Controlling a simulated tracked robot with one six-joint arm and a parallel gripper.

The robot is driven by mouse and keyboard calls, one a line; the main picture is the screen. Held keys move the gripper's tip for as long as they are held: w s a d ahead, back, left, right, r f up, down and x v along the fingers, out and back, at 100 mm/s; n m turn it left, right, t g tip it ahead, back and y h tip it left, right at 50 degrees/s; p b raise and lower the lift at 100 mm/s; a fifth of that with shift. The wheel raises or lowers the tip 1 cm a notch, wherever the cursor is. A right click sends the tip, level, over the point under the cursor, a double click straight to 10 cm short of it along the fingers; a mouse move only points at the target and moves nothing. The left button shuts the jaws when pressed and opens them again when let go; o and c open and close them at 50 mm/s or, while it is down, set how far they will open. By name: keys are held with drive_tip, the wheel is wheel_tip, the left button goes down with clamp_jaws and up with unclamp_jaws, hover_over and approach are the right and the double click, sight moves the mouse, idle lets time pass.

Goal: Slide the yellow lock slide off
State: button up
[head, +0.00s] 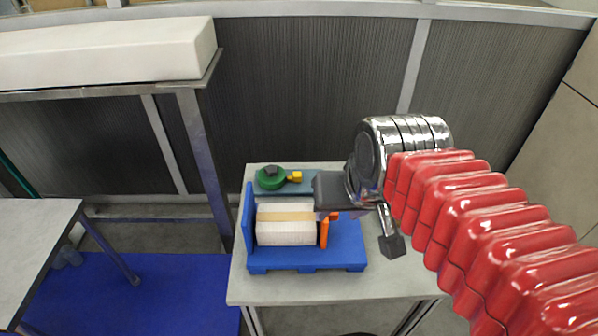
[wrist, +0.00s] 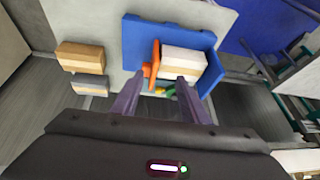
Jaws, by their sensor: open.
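The yellow lock slide (head: 296,176) shows as a small yellow block beside a green round part (head: 270,181) with a dark knob, at the back of the blue fixture. In the wrist view the yellow slide (wrist: 160,91) is partly seen between the finger lines, next to the green part (wrist: 169,92). My gripper (wrist: 161,83) is open, its two purple-grey fingers spread apart with nothing held. In the head view it hangs over the right side of the fixture, to the right of the yellow slide. Contact with the slide cannot be told.
The blue fixture (head: 305,262) holds a white ribbed block with a tan band (head: 286,233) and an orange upright (wrist: 153,60). A tan block (wrist: 80,56) and a grey block (wrist: 89,84) lie beside it. The front of the table (head: 320,290) is clear.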

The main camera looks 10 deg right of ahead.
drive_tip(key=w+r+m+g+y, duration=0.15)
drive_tip(key=w+m, duration=0.35)
drive_tip(key=w, duration=0.5)
drive_tip(key=m+g+y, duration=0.3)
drive_tip(key=m, duration=1.1)
hover_over(298, 174)
drive_tip(key=d, duration=0.6)
wheel_tip(298, 174, down, 13)
drive_tip(key=shift+s+a+r, duration=0.15)
drive_tip(key=shift+s+r, duration=0.05)
drive_tip(key=shift+s, duration=0.25)
drive_tip(key=x, duration=1.3)
drive_tip(key=shift+w+f, duration=0.1)
drive_tip(key=shift+f, duration=0.3)
drive_tip(key=shift+c, duration=0.6)
